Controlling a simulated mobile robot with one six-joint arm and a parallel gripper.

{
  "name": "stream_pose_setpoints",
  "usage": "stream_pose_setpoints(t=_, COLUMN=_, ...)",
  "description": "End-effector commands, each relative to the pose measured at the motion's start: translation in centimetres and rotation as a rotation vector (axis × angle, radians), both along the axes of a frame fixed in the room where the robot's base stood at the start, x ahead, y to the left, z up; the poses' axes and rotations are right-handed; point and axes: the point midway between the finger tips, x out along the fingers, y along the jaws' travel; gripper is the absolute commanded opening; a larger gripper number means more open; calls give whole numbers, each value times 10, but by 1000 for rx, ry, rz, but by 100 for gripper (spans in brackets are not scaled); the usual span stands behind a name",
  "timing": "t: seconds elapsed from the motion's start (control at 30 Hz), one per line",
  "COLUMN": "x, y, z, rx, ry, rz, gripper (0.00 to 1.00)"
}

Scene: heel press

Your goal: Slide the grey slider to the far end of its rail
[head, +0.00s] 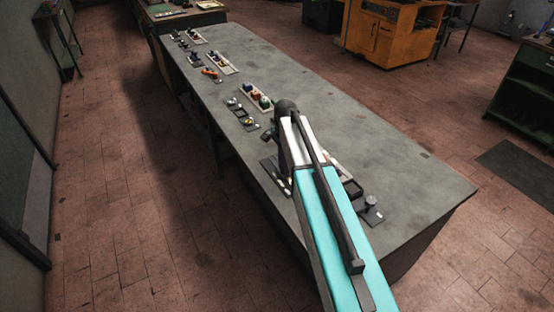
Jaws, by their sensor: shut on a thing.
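My arm reaches from the bottom of the head view over the grey bench (385,170). My gripper (285,178) is at its dark far end, low over the near part of the bench, and is largely hidden by my own arm. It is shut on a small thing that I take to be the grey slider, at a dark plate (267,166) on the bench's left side. The slider and its rail are too small and too covered to make out, so where the slider stands along the rail cannot be told.
A dark fixture with a pale round knob (370,200) is right of my arm. Panels with coloured parts (257,97) and smaller fixtures (212,73) line the bench's left edge farther off. The bench's right side is clear. An orange cabinet (385,35) stands behind.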

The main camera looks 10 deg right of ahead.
Motion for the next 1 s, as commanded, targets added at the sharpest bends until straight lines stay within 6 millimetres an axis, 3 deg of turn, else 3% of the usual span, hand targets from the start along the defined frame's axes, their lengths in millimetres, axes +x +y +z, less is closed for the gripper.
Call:
stream_pose_setpoints(t=0.1, x=-23, y=-6, z=0, rx=-1, ry=2, rz=-1, gripper=0)
stream_pose_setpoints(t=0.43, x=-64, y=-20, z=0, rx=-2, ry=2, rz=-1, gripper=0)
stream_pose_setpoints(t=1.0, x=-81, y=-27, z=0, rx=-4, ry=6, rz=0, gripper=0)
